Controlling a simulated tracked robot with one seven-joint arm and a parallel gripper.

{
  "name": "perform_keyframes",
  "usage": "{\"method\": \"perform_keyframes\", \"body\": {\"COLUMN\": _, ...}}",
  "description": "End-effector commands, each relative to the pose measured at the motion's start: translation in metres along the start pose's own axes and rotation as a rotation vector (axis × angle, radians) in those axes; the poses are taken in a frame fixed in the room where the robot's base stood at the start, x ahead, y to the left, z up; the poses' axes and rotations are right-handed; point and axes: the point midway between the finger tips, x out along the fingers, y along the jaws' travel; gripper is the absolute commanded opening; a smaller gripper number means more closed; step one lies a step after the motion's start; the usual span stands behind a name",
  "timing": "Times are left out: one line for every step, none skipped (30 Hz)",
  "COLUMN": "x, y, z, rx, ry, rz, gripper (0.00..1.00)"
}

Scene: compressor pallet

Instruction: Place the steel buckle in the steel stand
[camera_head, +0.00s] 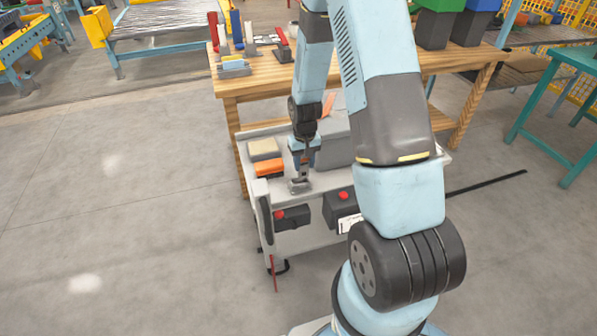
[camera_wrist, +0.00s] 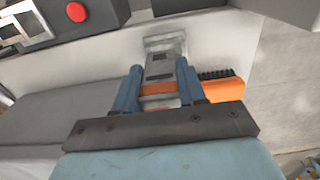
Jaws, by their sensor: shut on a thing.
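My gripper (camera_head: 303,170) is low over the front part of a grey cart, its fingers pointing down. In the wrist view its two blue fingers (camera_wrist: 158,88) are closed around a grey metal piece that I take to be the steel buckle (camera_wrist: 160,68). In the head view a grey metal piece (camera_head: 299,186) shows just below the fingertips, at the cart's front edge. I cannot tell whether the buckle is touching the cart top. An orange band shows between the fingers. I cannot clearly pick out the steel stand.
The cart (camera_head: 330,181) carries an orange brush (camera_head: 270,168), a tan block (camera_head: 264,149) and a large grey box. Black boxes with red buttons (camera_head: 344,196) hang on its front. Behind it stands a wooden table (camera_head: 240,88) with tools and bins. Open floor lies left.

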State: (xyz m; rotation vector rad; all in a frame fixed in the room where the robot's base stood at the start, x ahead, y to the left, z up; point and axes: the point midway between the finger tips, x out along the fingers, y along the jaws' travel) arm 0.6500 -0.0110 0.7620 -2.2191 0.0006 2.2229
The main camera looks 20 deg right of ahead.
Motion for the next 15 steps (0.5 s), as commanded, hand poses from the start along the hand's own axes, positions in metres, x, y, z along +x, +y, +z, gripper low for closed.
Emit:
{"method": "perform_keyframes", "body": {"x": 0.008, "y": -0.002, "z": -0.005, "rx": 0.0, "ry": -0.001, "rz": 0.0, "gripper": 0.07}}
{"method": "perform_keyframes", "body": {"x": 0.011, "y": -0.003, "z": -0.008, "rx": 0.0, "ry": -0.001, "rz": 0.0, "gripper": 0.07}}
{"method": "perform_keyframes", "body": {"x": 0.015, "y": -0.004, "z": -0.011, "rx": 0.0, "ry": 0.0, "rz": 0.0, "gripper": 0.07}}
{"method": "perform_keyframes", "body": {"x": 0.017, "y": -0.004, "z": -0.013, "rx": 0.0, "ry": 0.0, "rz": 0.0, "gripper": 0.07}}
{"method": "perform_keyframes", "body": {"x": 0.019, "y": -0.005, "z": -0.015, "rx": 0.0, "ry": 0.0, "rz": 0.0, "gripper": 0.07}}
{"method": "perform_keyframes", "body": {"x": 0.021, "y": -0.005, "z": -0.017, "rx": 0.0, "ry": 0.001, "rz": 0.0, "gripper": 0.07}}
{"method": "perform_keyframes", "body": {"x": 0.022, "y": -0.006, "z": -0.018, "rx": -0.001, "ry": 0.001, "rz": 0.0, "gripper": 0.07}}
{"method": "perform_keyframes", "body": {"x": 0.023, "y": -0.006, "z": -0.018, "rx": -0.001, "ry": 0.001, "rz": 0.0, "gripper": 0.07}}
{"method": "perform_keyframes", "body": {"x": 0.024, "y": -0.006, "z": -0.019, "rx": -0.001, "ry": 0.001, "rz": 0.0, "gripper": 0.07}}
{"method": "perform_keyframes", "body": {"x": 0.025, "y": -0.006, "z": -0.02, "rx": -0.001, "ry": 0.001, "rz": 0.0, "gripper": 0.07}}
{"method": "perform_keyframes", "body": {"x": 0.026, "y": -0.007, "z": -0.021, "rx": -0.001, "ry": 0.001, "rz": 0.0, "gripper": 0.07}}
{"method": "perform_keyframes", "body": {"x": 0.028, "y": -0.007, "z": -0.022, "rx": -0.001, "ry": 0.0, "rz": 0.0, "gripper": 0.07}}
{"method": "perform_keyframes", "body": {"x": 0.029, "y": -0.008, "z": -0.023, "rx": -0.002, "ry": 0.0, "rz": 0.0, "gripper": 0.07}}
{"method": "perform_keyframes", "body": {"x": 0.032, "y": -0.009, "z": -0.025, "rx": -0.002, "ry": 0.0, "rz": 0.0, "gripper": 0.07}}
{"method": "perform_keyframes", "body": {"x": 0.036, "y": -0.008, "z": -0.024, "rx": -0.002, "ry": -0.001, "rz": 0.0, "gripper": 0.07}}
